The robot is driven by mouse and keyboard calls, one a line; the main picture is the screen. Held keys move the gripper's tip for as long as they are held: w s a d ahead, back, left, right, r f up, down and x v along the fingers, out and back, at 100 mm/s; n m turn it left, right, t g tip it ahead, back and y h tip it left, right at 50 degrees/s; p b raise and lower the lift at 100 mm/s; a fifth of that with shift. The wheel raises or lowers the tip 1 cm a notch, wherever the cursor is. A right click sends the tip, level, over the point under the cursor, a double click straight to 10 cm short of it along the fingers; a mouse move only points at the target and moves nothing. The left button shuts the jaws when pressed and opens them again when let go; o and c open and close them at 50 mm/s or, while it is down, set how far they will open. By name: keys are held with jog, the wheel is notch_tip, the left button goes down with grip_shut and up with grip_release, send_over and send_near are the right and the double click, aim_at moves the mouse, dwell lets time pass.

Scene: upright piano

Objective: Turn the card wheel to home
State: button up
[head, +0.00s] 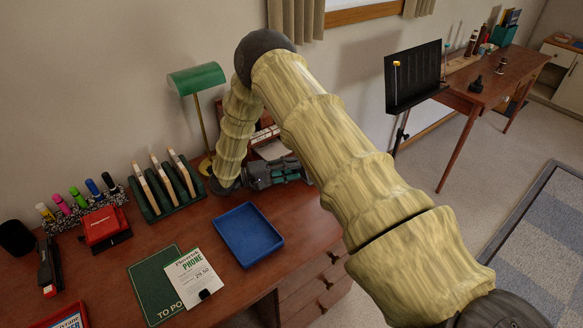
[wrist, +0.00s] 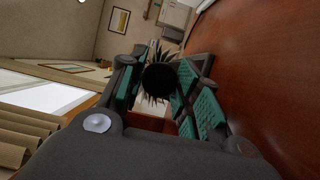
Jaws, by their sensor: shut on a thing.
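The card wheel (wrist: 164,52) shows in the wrist view as dark, spiky card edges fanned around a round black knob (wrist: 160,83). My gripper (wrist: 158,92) is shut on this knob, with teal-padded fingers on both sides of it. In the head view my gripper (head: 298,174) reaches right, low over the back of the desk, beside the lamp. The card wheel cannot be made out there; my arm covers the area past the fingertips. I cannot tell which way the wheel is turned.
A green-shaded lamp (head: 197,78) stands just left of my gripper on the brown desk (head: 225,293). A blue tray (head: 247,236) lies in front. A green rack (head: 182,208) with upright pieces, a red box (head: 104,229) and a phone card (head: 193,280) are further left.

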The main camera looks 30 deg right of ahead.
jog(key=shift+n+h, duration=0.3)
jog(key=shift+n, duration=0.8)
jog(key=o, duration=1)
jog(key=shift+f, duration=0.1)
